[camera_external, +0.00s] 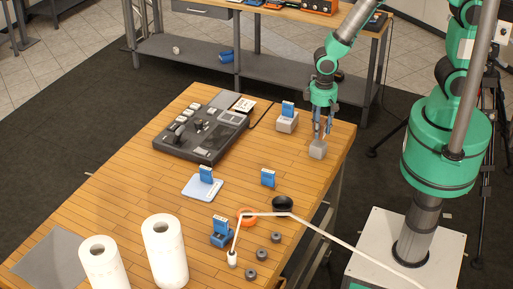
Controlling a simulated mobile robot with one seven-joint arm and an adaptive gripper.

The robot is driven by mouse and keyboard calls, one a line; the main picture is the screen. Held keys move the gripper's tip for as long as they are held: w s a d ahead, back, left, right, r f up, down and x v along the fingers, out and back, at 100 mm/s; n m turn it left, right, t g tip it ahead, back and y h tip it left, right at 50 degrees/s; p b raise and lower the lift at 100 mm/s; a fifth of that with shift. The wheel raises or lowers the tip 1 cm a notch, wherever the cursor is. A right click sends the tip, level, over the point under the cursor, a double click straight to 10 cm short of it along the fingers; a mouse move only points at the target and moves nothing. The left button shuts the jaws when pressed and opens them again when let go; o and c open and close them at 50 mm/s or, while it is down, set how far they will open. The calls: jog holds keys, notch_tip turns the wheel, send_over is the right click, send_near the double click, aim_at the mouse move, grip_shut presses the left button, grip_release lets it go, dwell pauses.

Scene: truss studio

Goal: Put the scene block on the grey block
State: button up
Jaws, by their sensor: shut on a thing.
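My gripper (323,133) points straight down over the far right part of the wooden table. Its fingers are shut on a small pale grey block (317,149), low over or on the tabletop; I cannot tell if it touches. Just left of my gripper stands another grey block (287,124) with an upright blue and white piece (288,109) on it. No label can be read, so I cannot tell which thing is the scene block.
A dark control console (203,128) lies left. Similar blue pieces stand on a pale blue plate (193,190), on the table (268,178) and in a blue holder (222,240).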

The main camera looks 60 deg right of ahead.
aim_at(321, 120)
jog(key=shift+f, duration=1.45)
jog(key=shift+f, duration=0.1)
jog(key=o, duration=1.2)
notch_tip(321, 120, up, 12)
jog(key=shift+r, duration=0.15)
